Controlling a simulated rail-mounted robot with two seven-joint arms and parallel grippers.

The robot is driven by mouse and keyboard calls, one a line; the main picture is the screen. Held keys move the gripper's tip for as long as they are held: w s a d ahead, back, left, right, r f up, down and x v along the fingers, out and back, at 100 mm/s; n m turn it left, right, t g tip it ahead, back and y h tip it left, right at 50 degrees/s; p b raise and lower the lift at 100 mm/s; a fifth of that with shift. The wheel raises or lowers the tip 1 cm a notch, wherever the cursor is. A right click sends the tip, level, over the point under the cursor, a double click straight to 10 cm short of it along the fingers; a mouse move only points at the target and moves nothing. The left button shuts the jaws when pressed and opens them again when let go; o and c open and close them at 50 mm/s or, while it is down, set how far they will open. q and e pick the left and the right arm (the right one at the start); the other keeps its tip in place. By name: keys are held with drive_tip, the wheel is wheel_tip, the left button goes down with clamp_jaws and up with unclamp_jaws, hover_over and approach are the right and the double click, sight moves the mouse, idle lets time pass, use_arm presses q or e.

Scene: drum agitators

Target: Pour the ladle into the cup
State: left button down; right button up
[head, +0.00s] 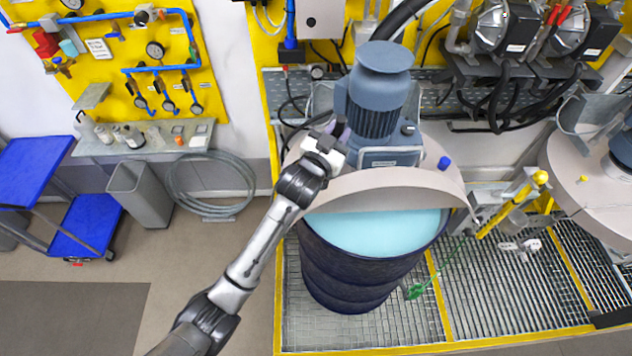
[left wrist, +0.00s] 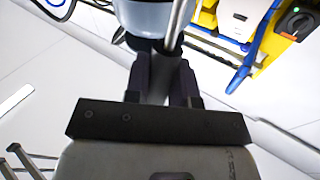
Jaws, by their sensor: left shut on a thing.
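My left gripper (head: 340,128) is above the left side of the grey lid, close beside the blue-grey motor. In the left wrist view its dark fingers (left wrist: 161,82) are shut on a narrow grey piece (left wrist: 157,88). A shiny metal rod (left wrist: 177,22) and a pale rounded body (left wrist: 148,16) show beyond the fingertips. I cannot tell whether the held piece is the ladle. No cup can be told for certain in either view. The dark blue drum (head: 350,275) stands half covered, with light blue liquid (head: 375,235) in its open front. My right gripper is not in view.
The motor (head: 378,95) stands on the grey lid (head: 390,188). A green clamp (head: 415,291) hangs at the drum's right. A yellow bar (head: 510,207) stands over the grating (head: 490,290). Several small bottles are on a shelf (head: 145,140) at left. The floor at lower left is clear.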

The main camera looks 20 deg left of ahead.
use_arm(q)
drive_tip(key=shift+a, duration=0.25)
drive_tip(key=shift+a+r+n, duration=0.1)
drive_tip(key=shift+a+n, duration=0.5)
drive_tip(key=shift+a, duration=0.25)
idle(0.3)
drive_tip(key=shift+a, duration=0.35)
drive_tip(key=shift+a+r+n+t, duration=0.15)
drive_tip(key=shift+a+n+t, duration=0.35)
drive_tip(key=shift+a+n, duration=0.3)
idle(0.5)
drive_tip(key=shift+a, duration=0.35)
drive_tip(key=shift+a+n+b, duration=0.4)
drive_tip(key=shift+a+b, duration=0.15)
drive_tip(key=shift+a, duration=0.1)
drive_tip(key=shift+a+n+y+b, duration=0.4)
drive_tip(key=shift+a+n, duration=0.1)
drive_tip(key=shift+a, duration=0.3)
idle(0.5)
drive_tip(key=shift+a+f+b, duration=0.3)
drive_tip(key=shift+a+b, duration=0.05)
drive_tip(key=shift+a, duration=0.05)
drive_tip(key=shift+a+f+n+t+b, duration=0.2)
drive_tip(key=shift+a+n+t+b, duration=0.1)
drive_tip(key=shift+a+n+b, duration=0.1)
idle(0.4)
